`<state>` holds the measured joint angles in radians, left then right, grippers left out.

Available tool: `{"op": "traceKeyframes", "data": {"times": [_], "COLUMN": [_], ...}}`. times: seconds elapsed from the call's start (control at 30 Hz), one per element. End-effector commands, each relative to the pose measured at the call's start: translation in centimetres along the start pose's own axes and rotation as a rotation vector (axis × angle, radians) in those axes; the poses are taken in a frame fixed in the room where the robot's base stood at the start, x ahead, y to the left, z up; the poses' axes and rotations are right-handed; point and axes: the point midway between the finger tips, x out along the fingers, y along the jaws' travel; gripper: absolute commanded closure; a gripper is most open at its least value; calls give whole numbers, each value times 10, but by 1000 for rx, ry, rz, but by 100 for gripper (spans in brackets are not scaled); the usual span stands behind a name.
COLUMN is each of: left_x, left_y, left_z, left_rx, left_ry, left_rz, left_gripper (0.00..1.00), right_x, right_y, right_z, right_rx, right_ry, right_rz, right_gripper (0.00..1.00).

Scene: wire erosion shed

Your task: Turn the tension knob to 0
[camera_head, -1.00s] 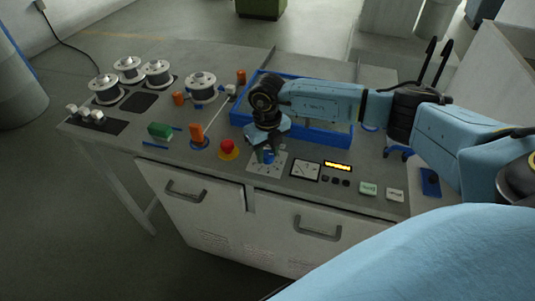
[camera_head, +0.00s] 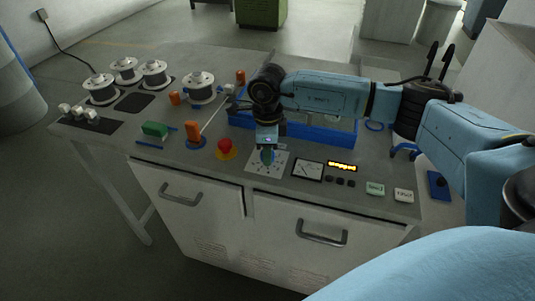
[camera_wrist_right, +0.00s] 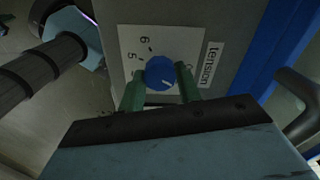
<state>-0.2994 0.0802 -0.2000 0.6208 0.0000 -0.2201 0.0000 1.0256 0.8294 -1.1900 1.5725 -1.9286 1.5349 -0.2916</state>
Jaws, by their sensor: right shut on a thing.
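The tension knob (camera_head: 267,157) is small, round and blue, on a white dial plate (camera_head: 253,168) near the front of the grey bench. In the right wrist view the knob (camera_wrist_right: 158,66) has a white pointer line on its lower part. The plate (camera_wrist_right: 132,42) shows the numbers 5 and 6 and a "tension" label (camera_wrist_right: 209,63); the 0 mark cannot be made out. My right gripper (camera_wrist_right: 160,73) is shut on the knob, one green finger on each side. In the head view this gripper (camera_head: 267,151) points down over the plate. My left gripper is not in view.
A red mushroom button (camera_head: 225,146) and an orange lever (camera_head: 194,131) stand left of the plate. A meter (camera_head: 308,170), a lit display (camera_head: 341,167) and buttons lie to its right. A blue-rimmed tray (camera_head: 320,133) is behind; spools stand at back left.

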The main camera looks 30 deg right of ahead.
Motion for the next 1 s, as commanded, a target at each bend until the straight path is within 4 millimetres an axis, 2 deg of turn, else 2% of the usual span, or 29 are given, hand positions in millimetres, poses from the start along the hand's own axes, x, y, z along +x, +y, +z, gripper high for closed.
{"op": "traceKeyframes", "data": {"times": [0.1,0.5,1.0], "left_x": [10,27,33], "left_y": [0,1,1], "left_z": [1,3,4], "left_rx": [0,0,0], "left_ry": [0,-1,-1], "left_rz": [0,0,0], "left_gripper": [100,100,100], "right_x": [1,0,-2], "right_y": [-1,-1,-1], "right_z": [1,0,0], "right_rx": [-110,-409,-536], "right_ry": [-3,-3,-3], "right_rz": [-4,-5,-4], "right_gripper": [89,89,89]}}
